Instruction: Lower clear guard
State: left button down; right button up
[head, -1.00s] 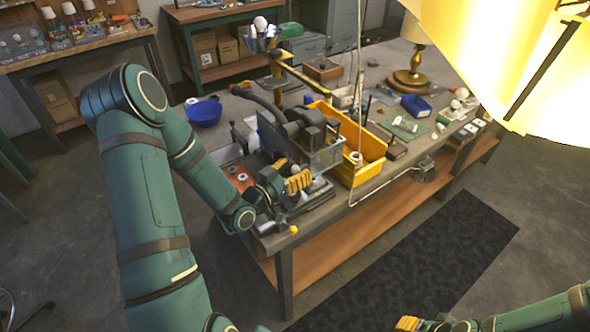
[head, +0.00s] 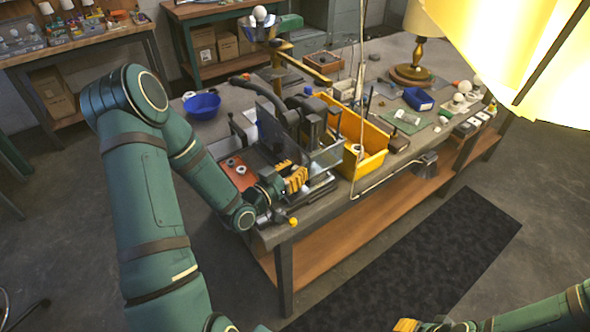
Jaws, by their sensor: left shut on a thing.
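The clear guard (head: 326,160) is a see-through panel with a thin frame at the front of the dark bench machine (head: 312,122). It stands near the bench's front edge, left of the yellow bin. My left gripper (head: 297,178), with yellow fingers, is at the guard's lower left side and is shut on it. The exact contact is too small to make out. My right gripper (head: 405,325) shows only as yellow fingers at the bottom edge. It is away from the bench, and its opening is cut off.
A yellow bin (head: 374,148) stands close to the right of the machine. A pale cord (head: 357,85) hangs in front of it. A lit lampshade (head: 520,50) fills the upper right. A blue bowl (head: 202,105) sits at the bench's left. The floor mat (head: 440,250) is clear.

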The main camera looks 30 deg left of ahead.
pick_arm(q)
jog(key=shift+f, duration=0.7)
jog(key=shift+r, duration=0.1)
jog(key=c, duration=0.7)
grip_release()
jog(key=shift+c, duration=0.2)
jog(key=s+a, duration=0.2)
jog(key=s, duration=0.9)
jog(key=shift+s+a, duration=0.2)
jog(key=shift+s, duration=0.2)
